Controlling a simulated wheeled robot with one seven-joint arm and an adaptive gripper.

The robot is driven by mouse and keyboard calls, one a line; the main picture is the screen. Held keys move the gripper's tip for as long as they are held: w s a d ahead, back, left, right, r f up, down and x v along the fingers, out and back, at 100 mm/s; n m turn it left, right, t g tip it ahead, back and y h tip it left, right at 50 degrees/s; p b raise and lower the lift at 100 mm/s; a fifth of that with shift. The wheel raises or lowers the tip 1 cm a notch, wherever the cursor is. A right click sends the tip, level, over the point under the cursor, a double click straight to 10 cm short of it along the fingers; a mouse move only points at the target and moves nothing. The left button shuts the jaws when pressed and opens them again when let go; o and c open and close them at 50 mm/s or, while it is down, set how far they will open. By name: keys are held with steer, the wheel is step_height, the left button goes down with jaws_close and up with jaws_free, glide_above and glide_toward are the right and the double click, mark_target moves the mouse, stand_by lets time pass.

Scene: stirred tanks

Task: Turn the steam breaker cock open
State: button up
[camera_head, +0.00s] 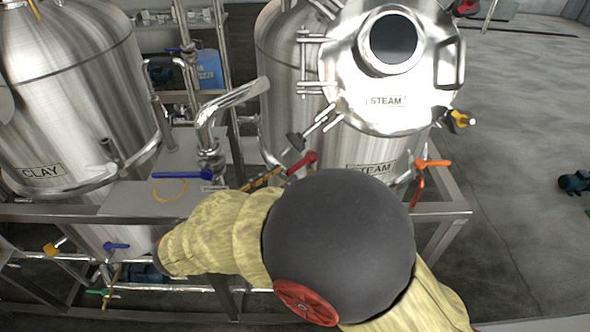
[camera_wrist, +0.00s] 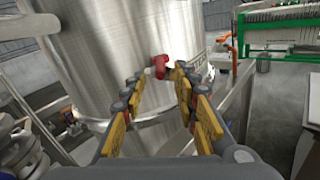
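The steam tank, with STEAM labels on its lid (camera_head: 386,101) and body, stands right of centre in the head view. A red cock handle (camera_head: 303,162) sticks out low on its left front. In the wrist view the red handle (camera_wrist: 160,65) is straight ahead, against the steel tank wall (camera_wrist: 110,55), between and just beyond my fingertips. My gripper (camera_wrist: 160,76) is open, with yellow pads on both fingers and nothing held. In the head view my arm hides most of it; a yellow-striped finger (camera_head: 262,180) shows left of the red handle. I cannot tell whether a finger touches the handle.
An orange handle (camera_head: 433,163) is at the steam tank's right, and a blue handle (camera_head: 183,174) lies left on the pipework. The clay tank (camera_head: 75,120) stands at the left. A steel frame rail (camera_head: 440,209) runs along the front. The floor at the right is mostly clear.

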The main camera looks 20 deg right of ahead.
mark_target(295, 166)
steer(key=shift+b+x, duration=0.5)
steer(key=shift+x, duration=2.3)
steer(key=c, duration=0.3)
jaws_close()
